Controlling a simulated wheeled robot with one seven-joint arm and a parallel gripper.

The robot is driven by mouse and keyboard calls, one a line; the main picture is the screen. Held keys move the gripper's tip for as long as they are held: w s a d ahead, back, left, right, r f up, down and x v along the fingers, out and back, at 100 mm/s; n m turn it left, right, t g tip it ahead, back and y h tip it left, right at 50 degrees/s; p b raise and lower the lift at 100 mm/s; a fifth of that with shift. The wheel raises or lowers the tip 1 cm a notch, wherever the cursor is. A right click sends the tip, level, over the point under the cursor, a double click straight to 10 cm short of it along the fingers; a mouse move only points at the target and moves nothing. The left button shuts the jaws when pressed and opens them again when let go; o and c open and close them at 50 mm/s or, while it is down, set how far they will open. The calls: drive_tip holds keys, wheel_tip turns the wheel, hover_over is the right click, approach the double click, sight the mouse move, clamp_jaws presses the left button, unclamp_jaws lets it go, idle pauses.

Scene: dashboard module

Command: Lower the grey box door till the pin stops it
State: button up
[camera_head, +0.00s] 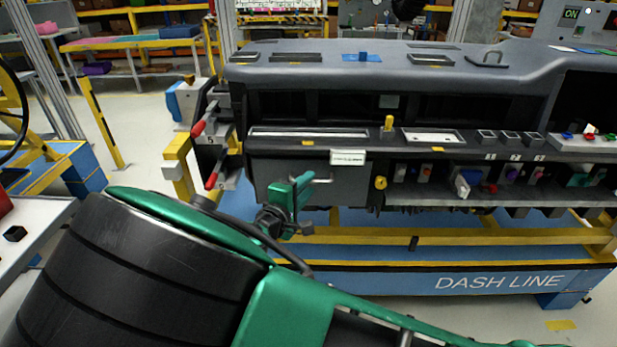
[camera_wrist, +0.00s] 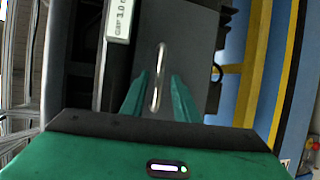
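The grey box door (camera_head: 340,194) is an upright dark grey panel under the dashboard's ledge, and it looks closed. Its thin metal handle (camera_head: 318,181) shows near its upper edge. My gripper (camera_head: 303,187) is in front of the door at this handle. In the wrist view the handle (camera_wrist: 158,72) lies between the two green fingers (camera_wrist: 159,92), with a small gap visible, and the door (camera_wrist: 185,40) is behind it. Contact with the handle cannot be made out. A yellow knob (camera_head: 380,182) is at the door's right; I cannot tell whether it is the pin.
Red-tipped levers (camera_head: 212,180) stick out at left. A yellow rail (camera_head: 400,236) runs below the door. Several coloured switches (camera_head: 465,183) sit to the right.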

drive_tip(key=shift+w+d+f, duration=0.1)
drive_tip(key=shift+w+d, duration=0.2)
drive_tip(key=shift+w, duration=0.25)
clamp_jaws()
drive_tip(key=shift+s+a, duration=0.1)
